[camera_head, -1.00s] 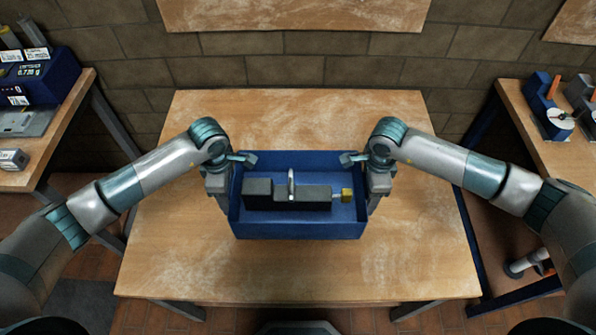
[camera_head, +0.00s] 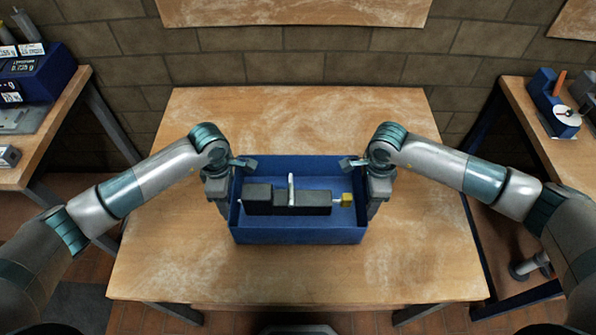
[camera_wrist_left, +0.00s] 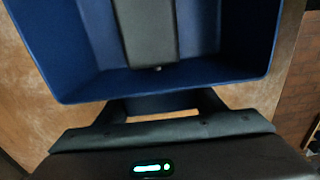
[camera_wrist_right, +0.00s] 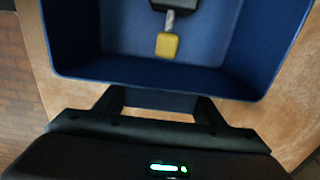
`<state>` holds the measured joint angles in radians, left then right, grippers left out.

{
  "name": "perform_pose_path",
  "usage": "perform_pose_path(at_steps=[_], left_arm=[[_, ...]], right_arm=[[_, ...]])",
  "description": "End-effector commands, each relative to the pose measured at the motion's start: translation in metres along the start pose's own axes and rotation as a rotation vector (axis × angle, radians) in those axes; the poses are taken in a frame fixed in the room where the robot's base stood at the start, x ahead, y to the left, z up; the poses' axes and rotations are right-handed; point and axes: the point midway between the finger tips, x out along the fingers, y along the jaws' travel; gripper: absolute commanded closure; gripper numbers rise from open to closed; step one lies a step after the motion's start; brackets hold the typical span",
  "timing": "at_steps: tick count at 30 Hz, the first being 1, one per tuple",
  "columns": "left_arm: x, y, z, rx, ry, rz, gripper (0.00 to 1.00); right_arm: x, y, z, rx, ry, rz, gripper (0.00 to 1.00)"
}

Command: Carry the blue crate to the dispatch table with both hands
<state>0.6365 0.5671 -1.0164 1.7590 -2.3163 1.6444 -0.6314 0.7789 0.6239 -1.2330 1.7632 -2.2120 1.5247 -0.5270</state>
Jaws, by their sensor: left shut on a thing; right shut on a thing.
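The blue crate (camera_head: 298,236) is level over the middle of the wooden table (camera_head: 180,270); I cannot tell whether its underside touches the top. Inside lies a dark grey stepped block (camera_head: 300,201) with an upright silver piece and a yellow tip (camera_head: 347,199) on a short shaft. My left gripper (camera_head: 226,205) is shut on the crate's left side, and my right gripper (camera_head: 373,205) on its right side. The left wrist view shows the crate's end wall (camera_wrist_left: 165,85) close up; the right wrist view shows the opposite end (camera_wrist_right: 160,75). The fingertips are mostly hidden.
A side table at the left bears a dark blue device with a display (camera_head: 38,75). A side table at the right bears a blue device with a white dial (camera_head: 566,116). A brick wall (camera_head: 290,55) stands behind. The wooden top is bare around the crate.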

Motion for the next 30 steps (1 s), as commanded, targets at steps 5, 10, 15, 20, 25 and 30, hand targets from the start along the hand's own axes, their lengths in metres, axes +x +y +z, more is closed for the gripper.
perform_pose_path(at_steps=[5, 10, 15, 20, 25, 30], left_arm=[[0.009, 0.001, 0.001, 0.000, -0.001, 0.001, 0.80], [0.008, 0.000, 0.000, 0.000, 0.000, 0.000, 0.19], [0.008, 0.000, 0.000, 0.000, 0.000, 0.000, 0.19], [0.005, 0.000, 0.000, 0.000, 0.000, 0.000, 0.19], [-0.006, 0.001, 0.000, 0.000, -0.002, 0.002, 0.19], [-0.030, 0.001, 0.000, 0.001, -0.002, 0.004, 0.19]], right_arm=[[0.009, -0.001, 0.001, 0.000, -0.001, -0.001, 0.80], [0.008, 0.000, 0.000, 0.000, 0.000, 0.000, 0.19], [0.008, 0.000, 0.000, 0.000, 0.000, 0.000, 0.19], [0.008, 0.000, 0.000, 0.000, 0.000, 0.000, 0.19], [0.008, 0.000, 0.000, 0.000, 0.000, 0.000, 0.19], [0.008, 0.000, 0.000, 0.000, 0.000, 0.000, 0.19]])
